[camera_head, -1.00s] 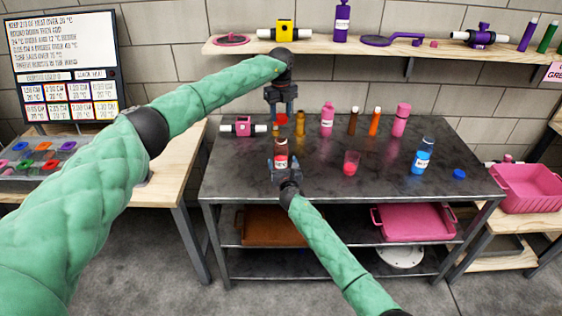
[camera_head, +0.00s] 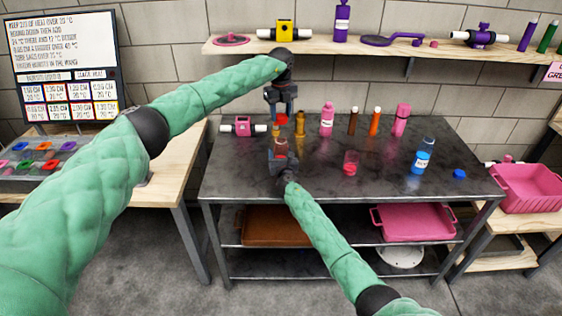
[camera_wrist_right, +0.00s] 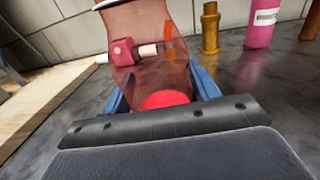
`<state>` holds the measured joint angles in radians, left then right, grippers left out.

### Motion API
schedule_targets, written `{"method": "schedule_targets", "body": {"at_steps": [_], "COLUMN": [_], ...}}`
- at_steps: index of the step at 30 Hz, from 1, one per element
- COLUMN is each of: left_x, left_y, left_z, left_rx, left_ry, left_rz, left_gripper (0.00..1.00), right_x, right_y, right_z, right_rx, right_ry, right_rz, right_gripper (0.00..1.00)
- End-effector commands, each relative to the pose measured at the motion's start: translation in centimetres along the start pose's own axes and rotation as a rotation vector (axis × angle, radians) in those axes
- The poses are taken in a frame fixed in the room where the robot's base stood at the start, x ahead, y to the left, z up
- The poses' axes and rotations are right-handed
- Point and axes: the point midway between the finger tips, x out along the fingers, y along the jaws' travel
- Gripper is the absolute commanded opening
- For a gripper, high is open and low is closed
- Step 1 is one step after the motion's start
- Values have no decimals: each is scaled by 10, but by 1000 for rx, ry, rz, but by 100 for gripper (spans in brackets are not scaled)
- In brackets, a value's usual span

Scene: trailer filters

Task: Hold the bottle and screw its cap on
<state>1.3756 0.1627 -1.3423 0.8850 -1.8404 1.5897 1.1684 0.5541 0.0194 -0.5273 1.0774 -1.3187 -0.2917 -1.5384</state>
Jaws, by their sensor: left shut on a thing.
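The bottle (camera_head: 281,146) is reddish and see-through and stands upright on the dark table. Its mouth is open, and red contents show low inside it in the right wrist view (camera_wrist_right: 165,98). My right gripper (camera_head: 283,156) is around its lower part, one blue finger on each side; I cannot tell whether both fingers press on it. My left gripper (camera_head: 281,112) points down above and slightly behind the bottle, shut on a red cap (camera_head: 281,120). The cap is apart from the bottle.
The dark table (camera_head: 225,175) also bears a pink clamp-like device (camera_head: 243,126), a gold bottle (camera_head: 300,124), a pink bottle (camera_head: 327,119), a small pink-filled jar (camera_head: 351,163) and a blue-filled bottle (camera_head: 423,157) beside a blue cap (camera_head: 459,174). The front left is clear.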

Motion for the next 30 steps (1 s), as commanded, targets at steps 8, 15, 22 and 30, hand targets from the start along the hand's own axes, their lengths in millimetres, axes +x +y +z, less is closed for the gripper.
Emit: {"method": "schedule_targets", "body": {"at_steps": [8, 15, 22, 30], "left_x": [0, 18, 45, 49], "left_y": [0, 0, 1, 1], "left_z": [0, 0, -1, -1], "left_rx": [0, 0, 1, 0], "left_ry": [0, 0, 0, -1], "left_rz": [0, -5, -13, -15], "left_gripper": [22, 22, 22, 22], "right_x": [0, 0, 0, 0], "right_y": [0, 0, 0, 0], "right_z": [0, 0, 0, 0], "right_rx": [0, 0, 0, 0], "right_ry": [0, 0, 0, 0], "right_rz": [0, 0, 0, 0], "right_gripper": [13, 13, 13, 13]}}
